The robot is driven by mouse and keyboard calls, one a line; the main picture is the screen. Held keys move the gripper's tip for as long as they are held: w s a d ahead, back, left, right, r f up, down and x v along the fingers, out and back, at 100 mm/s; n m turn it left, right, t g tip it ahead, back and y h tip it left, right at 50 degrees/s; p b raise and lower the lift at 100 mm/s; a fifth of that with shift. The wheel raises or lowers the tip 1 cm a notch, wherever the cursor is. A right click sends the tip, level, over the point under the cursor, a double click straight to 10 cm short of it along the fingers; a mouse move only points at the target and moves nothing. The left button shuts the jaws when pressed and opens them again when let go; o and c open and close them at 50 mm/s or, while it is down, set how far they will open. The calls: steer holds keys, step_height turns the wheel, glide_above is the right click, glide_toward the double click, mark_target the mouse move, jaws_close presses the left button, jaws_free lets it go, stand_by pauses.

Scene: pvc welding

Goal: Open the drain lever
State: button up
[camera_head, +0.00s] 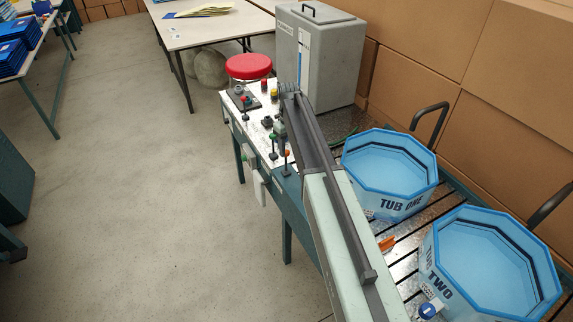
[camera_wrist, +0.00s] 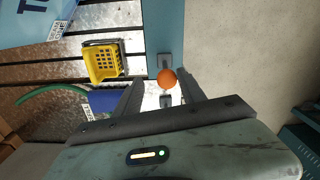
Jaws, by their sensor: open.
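An orange ball knob (camera_wrist: 167,79), which looks like the top of a lever, shows in the wrist view between the fingertips of my gripper (camera_wrist: 160,78). My gripper is open, with one dark finger on each side of the knob. I cannot tell whether either finger touches it. In the head view a small orange-topped lever (camera_head: 286,153) stands at the bench's front edge, left of my arm. A green-topped lever (camera_head: 273,135) stands just beyond it. No label on either lever is readable.
Blue water tubs, TUB ONE (camera_head: 392,205) and TUB TWO (camera_head: 458,298), stand on the slatted bench right of my arm. A grey box (camera_head: 318,60) and red stool (camera_head: 249,66) are farther back. A yellow basket (camera_wrist: 121,70) lies left of the knob.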

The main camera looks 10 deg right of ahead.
mark_target(286, 170)
steer(key=shift+w+a+f, duration=0.25)
steer(key=shift+a+f, duration=0.15)
steer(key=shift+f, duration=0.2)
steer(key=shift+s+a, duration=0.1)
step_height(286, 170, down, 8)
steer(key=b, duration=0.8)
steer(key=shift+r, duration=0.2)
jaws_close()
